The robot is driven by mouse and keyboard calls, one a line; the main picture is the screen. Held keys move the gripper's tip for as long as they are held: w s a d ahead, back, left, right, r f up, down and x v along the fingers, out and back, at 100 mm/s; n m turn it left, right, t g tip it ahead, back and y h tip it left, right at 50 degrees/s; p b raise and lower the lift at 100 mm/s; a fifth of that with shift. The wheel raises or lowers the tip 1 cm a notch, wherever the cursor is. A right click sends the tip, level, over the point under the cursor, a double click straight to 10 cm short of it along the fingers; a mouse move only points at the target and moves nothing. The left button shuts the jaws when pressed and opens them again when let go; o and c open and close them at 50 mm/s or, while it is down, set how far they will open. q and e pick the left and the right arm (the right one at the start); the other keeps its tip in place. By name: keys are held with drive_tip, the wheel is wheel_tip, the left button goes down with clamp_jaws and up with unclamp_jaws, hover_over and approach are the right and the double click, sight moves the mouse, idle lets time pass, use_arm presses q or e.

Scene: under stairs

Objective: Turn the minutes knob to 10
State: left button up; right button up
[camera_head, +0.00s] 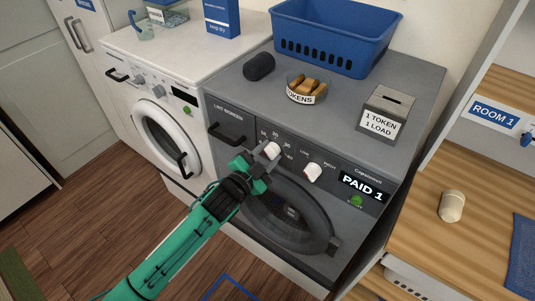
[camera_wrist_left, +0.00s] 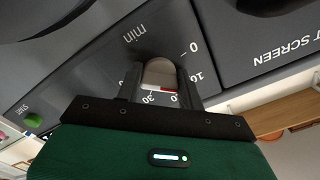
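The minutes knob (camera_head: 272,151) is a pale knob on the left part of the grey dryer's front panel. My left gripper (camera_head: 263,158) reaches it from the front left. In the left wrist view the knob (camera_wrist_left: 160,75) lies between the two fingers (camera_wrist_left: 161,88), which look closed against its sides. A red mark shows at the knob's near edge, beside the printed 30. The printed 0, 10 and "min" show around it, partly hidden by the fingers. The knob's exact setting is hard to read. My right gripper is in neither view.
The heat knob (camera_head: 313,172) sits right of the minutes knob, then a display (camera_head: 363,188) reading PAID 1 and a green button (camera_head: 356,201). A lint screen handle (camera_head: 227,134) is at left. A token bowl (camera_head: 300,97), token box (camera_head: 386,110) and blue basket (camera_head: 335,40) stand on top.

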use_arm(q)
drive_tip(key=o, duration=0.4)
drive_tip(key=shift+o, duration=0.2)
drive_tip(key=b+v, duration=0.3)
drive_tip(key=v, duration=1)
drive_tip(key=shift+s+a+b, duration=0.25)
drive_tip(key=shift+s+b, duration=0.05)
drive_tip(key=shift+s, duration=0.05)
